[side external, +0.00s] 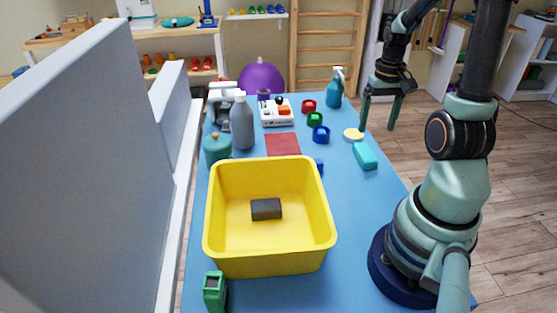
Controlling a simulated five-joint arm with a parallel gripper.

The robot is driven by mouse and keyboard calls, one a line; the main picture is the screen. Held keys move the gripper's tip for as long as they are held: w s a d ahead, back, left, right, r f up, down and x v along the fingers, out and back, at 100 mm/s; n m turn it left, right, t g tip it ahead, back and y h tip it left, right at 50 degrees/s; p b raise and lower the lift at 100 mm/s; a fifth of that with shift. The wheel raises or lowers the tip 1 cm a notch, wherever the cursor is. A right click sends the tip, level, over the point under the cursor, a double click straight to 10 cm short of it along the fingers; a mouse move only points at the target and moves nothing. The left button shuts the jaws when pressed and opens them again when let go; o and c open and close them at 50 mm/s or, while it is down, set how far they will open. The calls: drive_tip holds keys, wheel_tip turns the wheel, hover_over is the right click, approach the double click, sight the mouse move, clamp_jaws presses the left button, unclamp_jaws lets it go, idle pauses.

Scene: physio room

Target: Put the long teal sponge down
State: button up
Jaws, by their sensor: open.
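The long teal sponge (364,155) lies flat on the blue table top, near its right edge. My gripper (377,126) is open, with its fingers pointing down and nothing between them. In the picture it is above and slightly right of the sponge, apart from it. Its exact height and depth relative to the sponge cannot be told from this one view.
A yellow bin (270,247) holding a dark block (266,209) stands in front. A round yellow-white pad (353,134) lies just behind the sponge.

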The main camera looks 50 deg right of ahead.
drive_tip(key=w+a+r+n+t, duration=0.2)
drive_tip(key=w+a+r+n, duration=0.2)
drive_tip(key=a, duration=0.8)
drive_tip(key=w+a+r+n+t, duration=0.3)
drive_tip(key=a+r+n, duration=0.2)
drive_tip(key=a+r, duration=0.4)
drive_tip(key=a, duration=0.3)
drive_tip(key=shift+w+a+r+t, duration=0.2)
drive_tip(key=shift+w+t, duration=0.1)
drive_tip(key=shift+w, duration=0.1)
